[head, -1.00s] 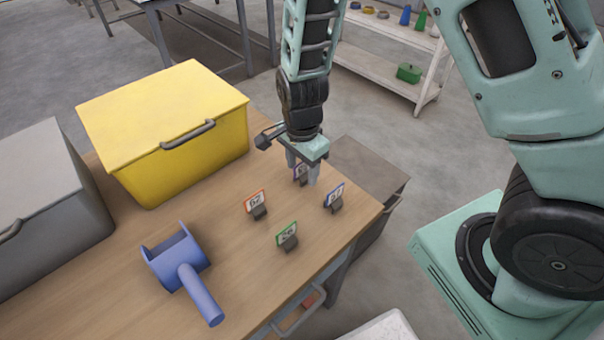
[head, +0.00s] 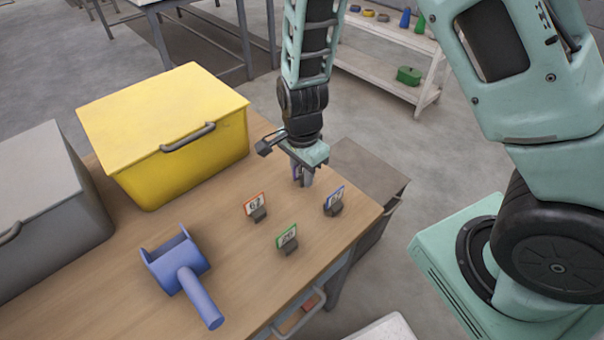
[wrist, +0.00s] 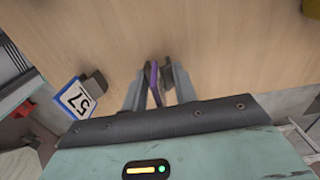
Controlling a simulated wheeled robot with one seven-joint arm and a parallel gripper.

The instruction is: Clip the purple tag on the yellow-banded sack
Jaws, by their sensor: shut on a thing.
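My gripper (head: 303,182) points down over the far right part of the wooden table. Its jaws are shut on the purple tag (wrist: 153,83), which shows edge-on between the fingers in the wrist view with its dark clip beside it. In the head view the purple tag (head: 294,168) is mostly hidden by the fingers. I cannot tell whether it is clear of the table. The yellow-banded sack is not in view.
A red-edged tag (head: 256,206), a green-edged tag (head: 287,238) and a blue-edged tag (head: 335,200) stand close to my gripper. A blue scoop (head: 185,272), a yellow bin (head: 170,130) and a grey bin (head: 45,205) are farther left on the table (head: 110,275).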

